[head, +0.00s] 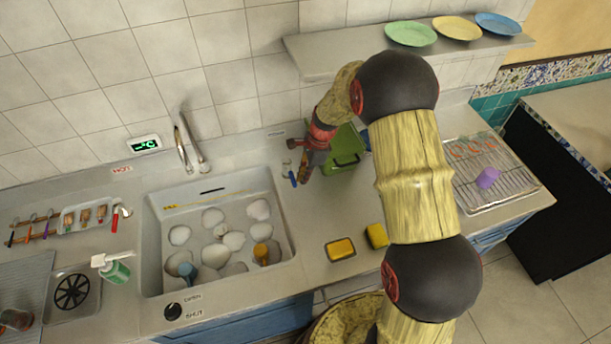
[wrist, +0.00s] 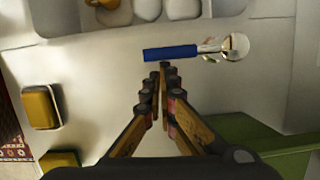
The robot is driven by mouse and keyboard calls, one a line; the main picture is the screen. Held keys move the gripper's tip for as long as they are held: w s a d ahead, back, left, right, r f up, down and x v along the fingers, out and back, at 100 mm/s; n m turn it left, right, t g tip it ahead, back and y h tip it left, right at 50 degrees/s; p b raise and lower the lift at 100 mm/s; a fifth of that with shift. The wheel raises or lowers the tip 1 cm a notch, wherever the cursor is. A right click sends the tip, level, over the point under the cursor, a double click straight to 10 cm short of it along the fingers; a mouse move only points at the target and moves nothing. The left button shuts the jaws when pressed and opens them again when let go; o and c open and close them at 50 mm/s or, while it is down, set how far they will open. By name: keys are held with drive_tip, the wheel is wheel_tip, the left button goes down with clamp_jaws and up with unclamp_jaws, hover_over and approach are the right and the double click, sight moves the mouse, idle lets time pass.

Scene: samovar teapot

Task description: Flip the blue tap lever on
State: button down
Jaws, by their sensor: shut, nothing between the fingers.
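The blue tap lever (head: 293,180) stands at the right rim of the sink, on the counter, with a metal base. In the wrist view the blue lever (wrist: 171,53) lies across the picture, its metal knob (wrist: 235,46) at its right end. My gripper (head: 306,176) is right beside the lever in the head view. In the wrist view my gripper (wrist: 164,68) is shut and empty, its fingertips just below the middle of the lever. I cannot tell whether they touch it. A red lever (head: 115,220) stands left of the sink.
The sink (head: 285,222) holds several white rounded items and cups. A green box (head: 346,150) stands behind my gripper. Yellow sponges (head: 377,235) lie on the counter at the front. A rack (head: 505,190) is at the right, and a shelf with plates (head: 410,33) hangs above.

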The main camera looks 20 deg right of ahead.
sight(294, 183)
drive_tip(key=shift+s+a+m+p, duration=0.1)
drive_tip(key=shift+a+m+p, duration=0.2)
drive_tip(key=shift+m+p, duration=0.1)
drive_tip(key=a+m+p, duration=0.3)
drive_tip(key=shift+s+r+t+p, duration=0.3)
drive_tip(key=shift+t+p, duration=0.05)
drive_tip(key=shift+t, duration=0.05)
drive_tip(key=a+m+p, duration=0.1)
drive_tip(key=p, duration=0.1)
drive_tip(key=a+m+p, duration=0.1)
drive_tip(key=p, duration=0.1)
drive_tip(key=shift+w+a+m+t+h, duration=0.2)
drive_tip(key=shift+m+t+h, duration=0.1)
drive_tip(key=shift+m, duration=0.1)
drive_tip(key=m+p, duration=0.1)
drive_tip(key=a+p, duration=0.1)
drive_tip(key=shift+w+a+m+p, duration=0.2)
drive_tip(key=shift+a+m+p, duration=0.05)
drive_tip(key=shift+m+p, duration=0.15)
drive_tip(key=shift+w+a+f+m+t+h+p, duration=0.2)
drive_tip(key=shift+w+a+m+p, duration=0.4)
drive_tip(key=shift+p, duration=0.7)
drive_tip(key=shift+w+a+f+m+t+h+p, duration=0.1)
drive_tip(key=shift+w+a+m+t+p, duration=0.15)
drive_tip(key=shift+a+m+p, duration=0.75)
drive_tip(key=shift+d+n+p, duration=0.2)
drive_tip(key=shift+n+p, duration=0.1)
drive_tip(key=shift+n, duration=0.2)
